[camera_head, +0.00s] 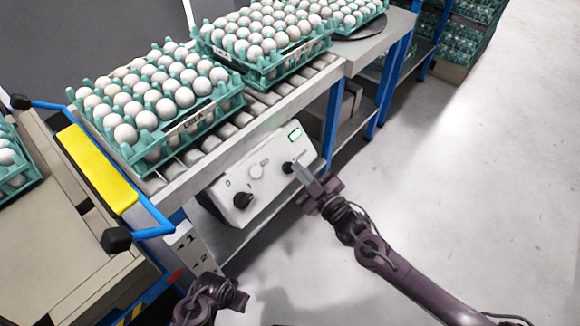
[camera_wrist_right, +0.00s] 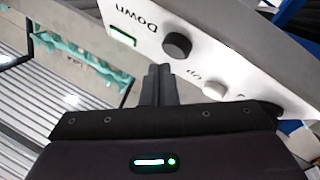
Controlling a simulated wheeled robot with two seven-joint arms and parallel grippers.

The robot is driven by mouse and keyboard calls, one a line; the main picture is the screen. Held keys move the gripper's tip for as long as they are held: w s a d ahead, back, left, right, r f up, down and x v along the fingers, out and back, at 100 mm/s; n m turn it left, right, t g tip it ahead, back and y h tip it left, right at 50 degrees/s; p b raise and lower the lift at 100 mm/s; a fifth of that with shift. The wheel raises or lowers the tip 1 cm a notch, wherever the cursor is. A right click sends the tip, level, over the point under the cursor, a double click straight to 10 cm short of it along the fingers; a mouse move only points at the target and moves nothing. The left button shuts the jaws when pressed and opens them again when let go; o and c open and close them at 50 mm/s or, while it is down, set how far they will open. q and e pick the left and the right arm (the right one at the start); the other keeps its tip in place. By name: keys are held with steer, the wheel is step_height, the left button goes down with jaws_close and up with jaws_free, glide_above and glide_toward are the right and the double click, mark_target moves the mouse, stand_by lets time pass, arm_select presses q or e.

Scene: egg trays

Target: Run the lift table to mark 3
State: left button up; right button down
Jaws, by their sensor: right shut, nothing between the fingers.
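The white control panel (camera_head: 265,172) hangs under the roller conveyor. It carries a black rotary knob (camera_head: 243,200), a pale Up button (camera_head: 256,172), a dark Down button (camera_head: 288,168) and a lit green display (camera_head: 295,134). The Down button (camera_wrist_right: 177,45) and Up button (camera_wrist_right: 214,90) also show in the right wrist view. My right gripper (camera_head: 303,174) is shut and empty, its tips close to the Down button; contact is unclear. A scale plate (camera_head: 186,240) shows marks 1 and 2, with a red pointer (camera_head: 175,275) lower down; mark 3 is not readable. My left gripper (camera_head: 212,298) is at the bottom, its jaws unclear.
Teal egg trays (camera_head: 190,136) stand on the roller conveyor (camera_head: 262,103) above the panel. The floor (camera_head: 460,170) at right is clear.

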steer(key=shift+f, duration=0.1)
steer(key=shift+w+a+f+b, duration=0.2)
steer(key=shift+a+b, duration=0.05)
steer(key=shift+b, duration=0.1)
steer(key=shift+w+a+f+b, duration=0.2)
steer(key=shift+a+f+b, duration=0.15)
steer(key=shift+b, duration=0.2)
stand_by(0.7)
stand_by(4.5)
steer(key=shift+s+d+r+p, duration=0.45)
steer(key=shift+d+r+p, duration=0.15)
steer(key=shift+p, duration=0.45)
steer(key=s+d+r+p, duration=0.1)
steer(key=p, duration=0.1)
steer(key=s+d+r+p, duration=0.1)
steer(key=d+r+p, duration=0.1)
steer(key=shift+s+r+p, duration=0.1)
steer(key=shift+r+p, duration=0.1)
steer(key=shift+p, duration=0.2)
